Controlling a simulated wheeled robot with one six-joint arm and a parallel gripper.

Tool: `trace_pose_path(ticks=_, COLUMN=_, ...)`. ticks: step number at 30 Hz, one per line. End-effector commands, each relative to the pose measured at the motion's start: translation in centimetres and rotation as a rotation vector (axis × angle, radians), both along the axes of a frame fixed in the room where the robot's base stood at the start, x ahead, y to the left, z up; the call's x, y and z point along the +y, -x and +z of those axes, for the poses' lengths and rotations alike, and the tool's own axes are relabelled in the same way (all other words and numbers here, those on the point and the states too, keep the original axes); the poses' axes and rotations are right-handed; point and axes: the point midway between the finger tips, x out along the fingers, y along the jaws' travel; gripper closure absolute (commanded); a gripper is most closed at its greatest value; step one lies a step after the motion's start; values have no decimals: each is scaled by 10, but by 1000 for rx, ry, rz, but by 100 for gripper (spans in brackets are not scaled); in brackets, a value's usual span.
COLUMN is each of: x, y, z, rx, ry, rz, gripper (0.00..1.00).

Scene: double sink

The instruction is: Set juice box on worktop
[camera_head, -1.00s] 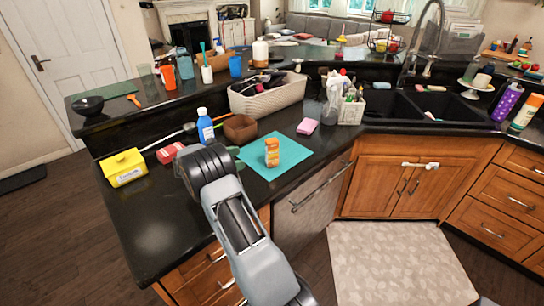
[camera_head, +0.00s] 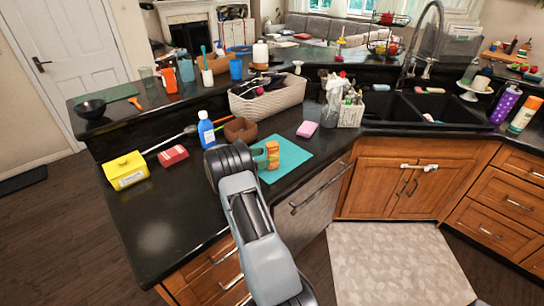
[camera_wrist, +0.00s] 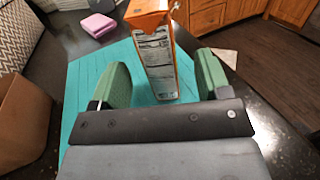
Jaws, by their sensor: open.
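The orange juice box (camera_head: 272,155) stands upright on a teal mat (camera_head: 291,158) on the black worktop. In the wrist view the juice box (camera_wrist: 154,55) shows its white printed side and stands between and just beyond the green fingertips. My gripper (camera_wrist: 160,80) is open, with one finger on each side of the box and visible gaps to it. In the head view my gripper (camera_head: 262,157) is at the mat's left part, close to the box, partly hidden by my own wrist.
A blue bottle (camera_head: 206,131) and a brown box (camera_head: 240,130) stand left of the mat. A pink sponge (camera_head: 307,129) lies behind it. A yellow container (camera_head: 126,170) and a red box (camera_head: 173,155) are farther left. The worktop's front left is clear.

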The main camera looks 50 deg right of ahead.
Motion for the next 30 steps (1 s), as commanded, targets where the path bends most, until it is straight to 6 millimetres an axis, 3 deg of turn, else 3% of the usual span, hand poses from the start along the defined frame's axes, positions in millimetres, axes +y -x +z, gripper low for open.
trace_pose_path(ticks=9, x=-37, y=17, z=3, rx=0, ry=-1, rz=-4, gripper=30)
trace_pose_path(ticks=17, x=-41, y=18, z=1, rx=0, ry=0, rz=-1, gripper=30)
trace_pose_path(ticks=30, x=-41, y=18, z=1, rx=0, ry=-1, rz=-1, gripper=71)
